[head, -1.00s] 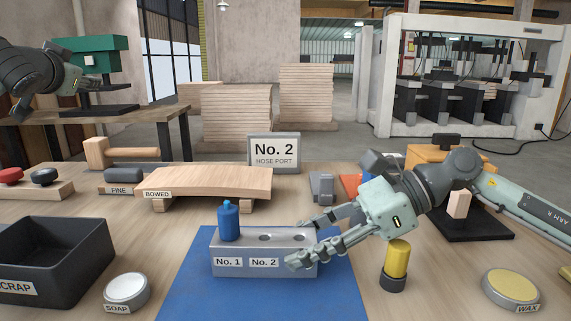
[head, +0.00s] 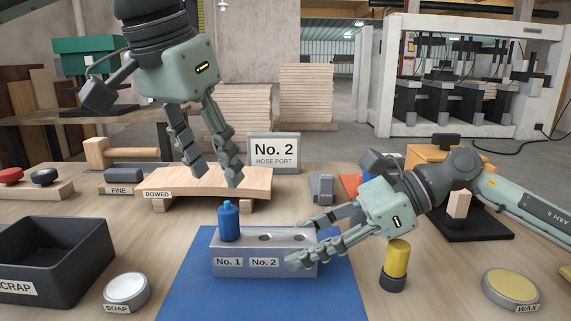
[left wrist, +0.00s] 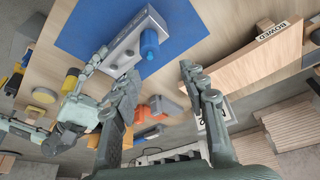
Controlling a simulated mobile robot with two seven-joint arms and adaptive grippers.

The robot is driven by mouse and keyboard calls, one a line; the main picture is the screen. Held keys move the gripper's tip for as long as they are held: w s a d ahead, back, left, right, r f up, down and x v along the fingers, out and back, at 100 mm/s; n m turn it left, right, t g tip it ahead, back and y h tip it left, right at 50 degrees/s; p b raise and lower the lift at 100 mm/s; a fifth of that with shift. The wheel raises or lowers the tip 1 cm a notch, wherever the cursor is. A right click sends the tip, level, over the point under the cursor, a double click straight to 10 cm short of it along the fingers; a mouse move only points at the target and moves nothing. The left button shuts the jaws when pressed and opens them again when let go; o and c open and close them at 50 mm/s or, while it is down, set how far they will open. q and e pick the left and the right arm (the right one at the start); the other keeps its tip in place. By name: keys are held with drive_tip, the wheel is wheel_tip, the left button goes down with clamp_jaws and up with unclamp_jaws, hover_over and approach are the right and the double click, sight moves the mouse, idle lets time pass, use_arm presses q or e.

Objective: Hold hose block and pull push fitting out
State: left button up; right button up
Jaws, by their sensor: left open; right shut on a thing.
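The grey hose block (head: 264,252) stands on a blue mat (head: 190,292), its ports labelled No. 1 and No. 2. A blue push fitting (head: 229,221) stands upright in the No. 1 port; the other top holes look empty. The fitting (left wrist: 149,44) and the block (left wrist: 128,42) also show in the left wrist view. My right gripper (head: 297,243) is shut on the right end of the block. My left gripper (head: 217,178) is open and empty, fingers pointing down, above and behind the blue fitting and apart from it.
A sign (head: 274,152) reads No. 2 hose port. The bowed board (head: 215,183) lies behind the block, below my left gripper. A black scrap bin (head: 60,254) and soap tin (head: 127,288) are at left; a yellow-topped plug (head: 396,260) and wax tin (head: 511,287) are at right.

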sight(227, 209)
use_arm(q)
drive_tip(key=shift+g, duration=0.3)
drive_tip(key=shift+s+f+x, duration=0.1)
drive_tip(key=shift+s+x, duration=0.2)
drive_tip(key=shift+x, duration=1)
drive_tip(key=shift+s+f+x, duration=0.1)
drive_tip(key=shift+s+x, duration=0.2)
drive_tip(key=shift+x, duration=1.05)
drive_tip(key=shift+s+f+x, duration=0.1)
drive_tip(key=shift+s+x, duration=0.15)
drive_tip(key=shift+x, duration=1.05)
drive_tip(key=shift+c, duration=0.2)
drive_tip(key=shift+r, duration=0.1)
clamp_jaws()
drive_tip(key=shift+r, duration=0.3)
drive_tip(key=shift+r, duration=0.7)
